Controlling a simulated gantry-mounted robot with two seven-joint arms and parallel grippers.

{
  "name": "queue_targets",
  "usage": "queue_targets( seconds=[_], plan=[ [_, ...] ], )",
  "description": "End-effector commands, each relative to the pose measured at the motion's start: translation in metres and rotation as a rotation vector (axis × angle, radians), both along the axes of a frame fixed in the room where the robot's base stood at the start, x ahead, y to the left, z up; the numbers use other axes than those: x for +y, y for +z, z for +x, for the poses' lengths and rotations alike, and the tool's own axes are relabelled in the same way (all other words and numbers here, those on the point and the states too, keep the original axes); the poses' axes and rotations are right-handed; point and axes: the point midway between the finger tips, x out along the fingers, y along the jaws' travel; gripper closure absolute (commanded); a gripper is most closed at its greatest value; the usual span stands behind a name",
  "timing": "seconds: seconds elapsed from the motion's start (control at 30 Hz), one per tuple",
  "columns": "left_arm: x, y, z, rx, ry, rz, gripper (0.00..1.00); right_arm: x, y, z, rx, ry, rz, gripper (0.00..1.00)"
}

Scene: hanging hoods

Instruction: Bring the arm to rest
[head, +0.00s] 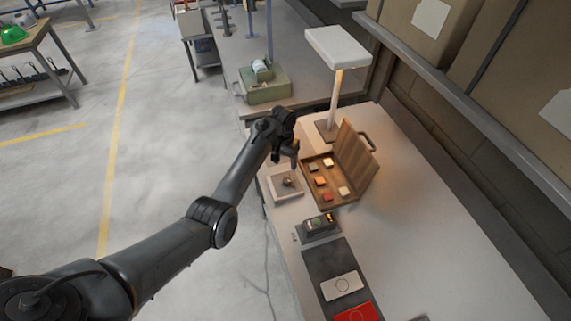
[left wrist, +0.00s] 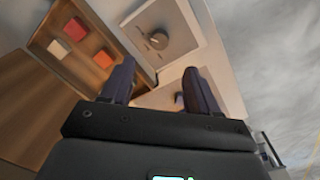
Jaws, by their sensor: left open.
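My left arm comes in from the lower left of the head view and reaches over the bench. My left gripper (head: 291,158) is above the bench, beside the open wooden case (head: 356,158) and close to a white square plate with a round knob (head: 277,194). In the left wrist view its two dark fingers (left wrist: 160,82) stand apart with nothing between them. The plate with its grey knob (left wrist: 155,42) shows beyond the fingers, and the case with coloured blocks (left wrist: 90,25) lies to the left. My right gripper is not in view.
A white-headed lamp (head: 338,47) stands behind the case. A small dark device (head: 317,226) and a dark mat (head: 324,262) with white and red cards lie nearer. A green box (head: 265,86) sits farther back. Shelved cartons line the right. Open floor (head: 170,130) lies left.

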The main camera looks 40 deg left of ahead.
Motion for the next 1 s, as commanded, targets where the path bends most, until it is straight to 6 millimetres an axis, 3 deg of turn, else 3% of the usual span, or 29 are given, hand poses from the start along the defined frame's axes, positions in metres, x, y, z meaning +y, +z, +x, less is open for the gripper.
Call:
queue_targets(
  seconds=[0.47,0.63,0.77,0.87,1.0],
  plan=[
    [0.0,0.001,-0.001,0.0,0.0,0.001,0.4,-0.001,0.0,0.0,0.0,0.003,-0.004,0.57],
    [0.002,-0.011,-0.012,-0.003,-0.005,0.031,0.4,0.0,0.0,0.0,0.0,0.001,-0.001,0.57],
    [0.002,-0.029,-0.036,-0.018,-0.025,0.087,0.4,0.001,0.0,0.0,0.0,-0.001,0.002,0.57],
    [-0.005,-0.045,-0.064,-0.038,-0.057,0.142,0.4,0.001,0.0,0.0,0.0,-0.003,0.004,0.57],
    [-0.027,-0.06,-0.114,-0.081,-0.128,0.203,0.4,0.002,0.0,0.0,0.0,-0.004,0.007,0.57]
  ],
)
